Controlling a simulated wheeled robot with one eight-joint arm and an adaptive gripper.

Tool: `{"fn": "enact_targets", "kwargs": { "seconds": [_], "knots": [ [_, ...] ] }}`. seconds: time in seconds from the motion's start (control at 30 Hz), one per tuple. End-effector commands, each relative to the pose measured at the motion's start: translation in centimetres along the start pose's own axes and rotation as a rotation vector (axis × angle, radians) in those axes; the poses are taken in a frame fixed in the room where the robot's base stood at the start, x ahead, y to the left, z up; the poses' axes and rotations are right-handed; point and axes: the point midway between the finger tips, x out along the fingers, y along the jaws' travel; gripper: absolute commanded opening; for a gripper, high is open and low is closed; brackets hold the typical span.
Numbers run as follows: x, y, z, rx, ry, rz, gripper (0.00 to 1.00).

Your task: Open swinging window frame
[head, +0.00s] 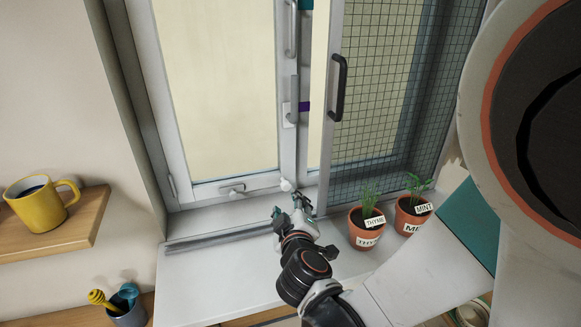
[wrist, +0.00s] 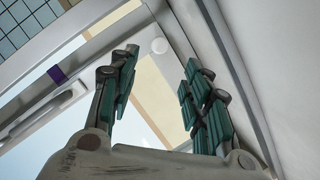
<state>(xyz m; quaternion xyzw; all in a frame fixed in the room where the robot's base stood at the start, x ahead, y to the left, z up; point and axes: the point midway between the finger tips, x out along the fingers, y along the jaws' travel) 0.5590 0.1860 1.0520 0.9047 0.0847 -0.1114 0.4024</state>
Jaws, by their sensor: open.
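The white window frame (head: 187,130) with its large pane stands upright at the back left in the head view. An upright grey handle (head: 294,98) is on its right side, and a small latch (head: 231,189) is on its bottom rail. A white round knob (head: 287,185) is at its lower right corner; the knob also shows in the wrist view (wrist: 159,46). My gripper (head: 288,205) is open and empty, just below and in front of that knob. In the wrist view my gripper's fingers (wrist: 160,72) stand apart, with the knob beyond and between their tips.
A mesh screen (head: 390,90) with a black handle (head: 339,88) covers the right side. Pots of thyme (head: 366,236) and mint (head: 411,222) stand on the sill right of my gripper. A grey rail (head: 220,239) lies on the sill. A yellow mug (head: 38,205) sits on a left shelf.

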Motion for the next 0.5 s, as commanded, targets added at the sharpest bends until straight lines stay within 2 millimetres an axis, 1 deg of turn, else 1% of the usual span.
{"fn": "enact_targets", "kwargs": {
  "seconds": [0.17,0.5],
  "knots": [
    [3.0,0.0,0.1,0.003,-0.002,0.002,0.44],
    [9.6,0.0,0.2,0.005,-0.002,0.0,0.44]
  ]
}}
